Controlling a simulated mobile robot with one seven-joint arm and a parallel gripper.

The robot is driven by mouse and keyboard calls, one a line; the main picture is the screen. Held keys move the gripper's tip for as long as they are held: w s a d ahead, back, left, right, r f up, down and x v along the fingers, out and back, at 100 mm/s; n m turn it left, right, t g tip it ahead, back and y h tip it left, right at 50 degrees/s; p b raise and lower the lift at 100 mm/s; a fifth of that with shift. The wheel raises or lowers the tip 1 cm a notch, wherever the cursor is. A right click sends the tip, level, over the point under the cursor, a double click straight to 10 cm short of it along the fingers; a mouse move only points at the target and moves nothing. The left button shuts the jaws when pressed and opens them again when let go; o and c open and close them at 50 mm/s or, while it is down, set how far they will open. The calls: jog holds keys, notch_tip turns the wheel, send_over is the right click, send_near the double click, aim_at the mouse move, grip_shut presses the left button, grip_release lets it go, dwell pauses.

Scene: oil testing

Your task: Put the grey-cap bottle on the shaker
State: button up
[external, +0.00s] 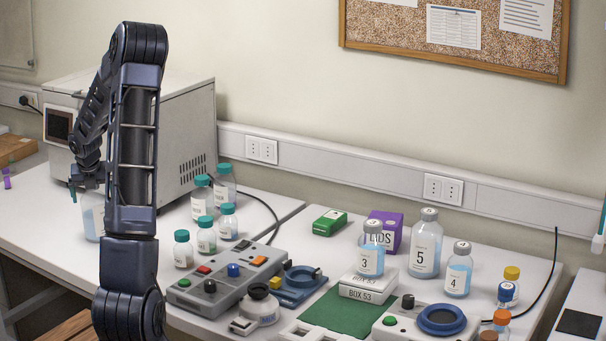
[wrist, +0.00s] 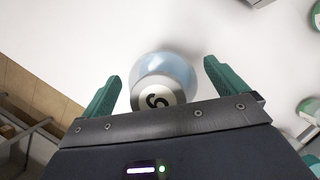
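A clear bottle (external: 92,220) with pale blue liquid stands on the left table, partly hidden behind my arm. In the wrist view the bottle (wrist: 168,72) has a light grey cap with a dark numeral, which I cannot read surely. My gripper (wrist: 162,88) is open, its green fingers on either side of the bottle with gaps visible. In the external view my gripper (external: 84,192) is mostly hidden. Other grey-capped bottles, numbered 3 (external: 371,254), 5 (external: 424,250) and 4 (external: 458,275), stand at right. A white device with a round blue top (external: 441,320) may be the shaker.
Several teal-capped bottles (external: 206,240) stand right of my arm, near a large grey-white machine (external: 195,140). A grey button box (external: 228,283) and a small blue device (external: 298,290) stand in the middle. Bottle 3 stands on BOX 53 (external: 367,290). A green mat (external: 345,312) has bare room.

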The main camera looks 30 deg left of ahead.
jog(key=shift+d+r, duration=0.15)
jog(key=shift+r, duration=0.45)
jog(key=v, duration=1.1)
jog(key=shift+s, duration=0.15)
jog(key=w+d+r+m+t+h, duration=0.1)
jog(key=d+r+m+h, duration=0.15)
jog(key=d+m, duration=1.05)
jog(key=d+r+m+t+h, duration=0.15)
jog(key=d+r+m, duration=0.45)
jog(key=d, duration=1)
jog(key=s+d+m, duration=0.7)
jog(key=d+m, duration=0.4)
jog(key=m, duration=0.2)
jog(key=s+d+f+m+g, duration=0.1)
jog(key=s+d+m, duration=0.7)
jog(key=d+m, duration=0.3)
jog(key=shift+s+m+y, duration=0.15)
jog(key=shift+m+y, duration=0.25)
jog(key=shift+m, duration=0.6)
